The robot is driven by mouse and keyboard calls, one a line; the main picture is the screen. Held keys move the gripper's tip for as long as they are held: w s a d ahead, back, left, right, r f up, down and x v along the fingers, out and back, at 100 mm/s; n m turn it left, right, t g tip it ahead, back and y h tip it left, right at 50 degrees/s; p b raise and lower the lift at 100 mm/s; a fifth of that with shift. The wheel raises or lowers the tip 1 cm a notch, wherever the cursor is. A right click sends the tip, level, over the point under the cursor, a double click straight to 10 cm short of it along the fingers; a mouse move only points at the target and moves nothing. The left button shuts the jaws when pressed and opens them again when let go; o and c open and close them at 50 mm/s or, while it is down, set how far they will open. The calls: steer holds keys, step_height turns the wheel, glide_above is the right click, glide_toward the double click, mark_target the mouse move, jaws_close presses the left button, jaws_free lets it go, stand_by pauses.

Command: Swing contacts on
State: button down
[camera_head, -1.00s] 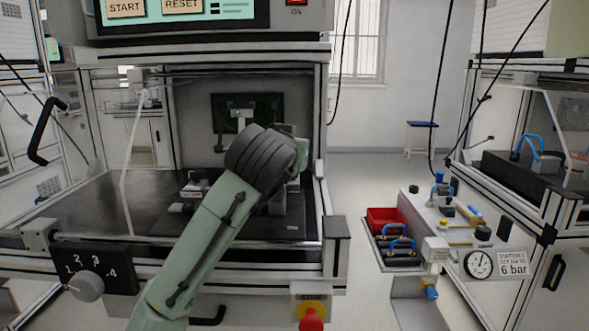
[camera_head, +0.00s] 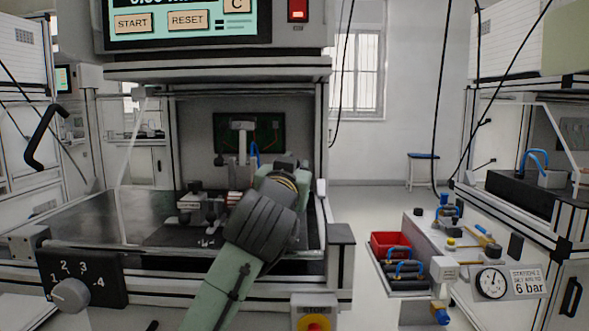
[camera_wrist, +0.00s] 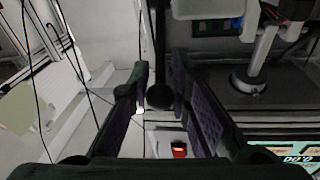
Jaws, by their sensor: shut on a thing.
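In the wrist view, my gripper (camera_wrist: 168,98) has its two dark finger pads on either side of a round black knob (camera_wrist: 160,97). The gripper is shut on this knob, which seems to sit at the end of a dark bar. In the head view, my arm reaches into the test cell; its wrist hides the fingers and the knob. A pale post (camera_head: 242,142) stands in the cell before a dark green panel. It may be the post on a round dark base in the wrist view (camera_wrist: 248,80). I cannot make out the contacts themselves.
A fixture (camera_head: 205,207) with small blocks stands on the dark cell floor, left of my wrist. The cell's frame surrounds the arm. A control screen (camera_head: 186,20) hangs above, with a red switch (camera_head: 298,10) beside it. A red bin (camera_head: 390,243) stands to the right.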

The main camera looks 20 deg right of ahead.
steer(key=c, duration=1.6)
jaws_free()
steer(key=v, duration=1.2)
steer(key=shift+a, duration=0.1)
